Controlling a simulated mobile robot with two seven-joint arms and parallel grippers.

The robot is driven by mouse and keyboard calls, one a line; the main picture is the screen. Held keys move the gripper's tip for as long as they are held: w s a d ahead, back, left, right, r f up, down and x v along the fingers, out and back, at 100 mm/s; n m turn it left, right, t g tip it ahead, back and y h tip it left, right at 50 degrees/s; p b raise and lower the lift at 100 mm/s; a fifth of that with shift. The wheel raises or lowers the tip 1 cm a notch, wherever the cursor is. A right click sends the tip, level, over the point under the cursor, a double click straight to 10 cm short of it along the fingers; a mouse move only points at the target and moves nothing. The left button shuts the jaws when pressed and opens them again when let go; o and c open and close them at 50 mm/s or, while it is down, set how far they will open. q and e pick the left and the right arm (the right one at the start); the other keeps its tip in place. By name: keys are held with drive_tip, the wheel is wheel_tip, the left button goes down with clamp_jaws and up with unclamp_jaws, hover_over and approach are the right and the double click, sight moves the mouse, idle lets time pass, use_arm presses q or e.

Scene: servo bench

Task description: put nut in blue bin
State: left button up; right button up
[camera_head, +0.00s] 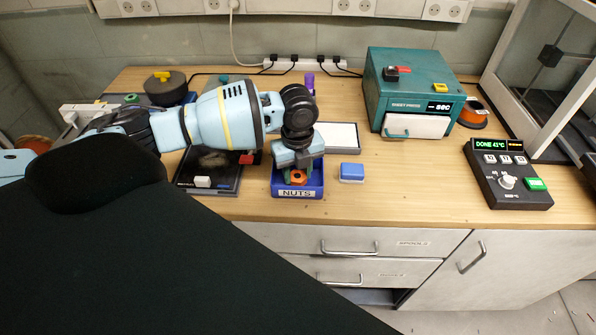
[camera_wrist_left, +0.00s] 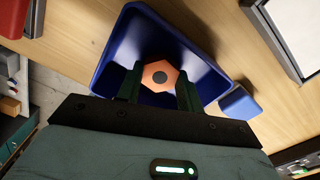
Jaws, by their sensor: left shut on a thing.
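The orange hex nut (camera_wrist_left: 160,75) is held between the two dark fingers of my left gripper (camera_wrist_left: 160,85) in the left wrist view. In the head view the nut (camera_head: 297,178) shows under my left gripper (camera_head: 298,172), just above or inside the blue bin. The blue bin (camera_head: 297,192), labelled NUTS, stands near the front edge of the bench. Its blue wall also shows in the left wrist view (camera_wrist_left: 118,50), around the nut. I cannot tell whether the nut touches the bin floor. My right gripper is in neither view.
A small blue box (camera_head: 352,172) sits right of the bin. A dark device (camera_head: 210,170) lies to its left and a white-topped tray (camera_head: 340,137) behind it. A green press (camera_head: 415,90) and a timer panel (camera_head: 508,175) stand further right.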

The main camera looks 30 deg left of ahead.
sight(298, 176)
use_arm(q)
drive_tip(key=shift+f, duration=0.2)
drive_tip(key=o, duration=1)
drive_tip(key=shift+c, duration=0.2)
drive_tip(key=shift+r, duration=0.1)
wheel_tip(298, 176, up, 12)
drive_tip(key=shift+p, duration=0.4)
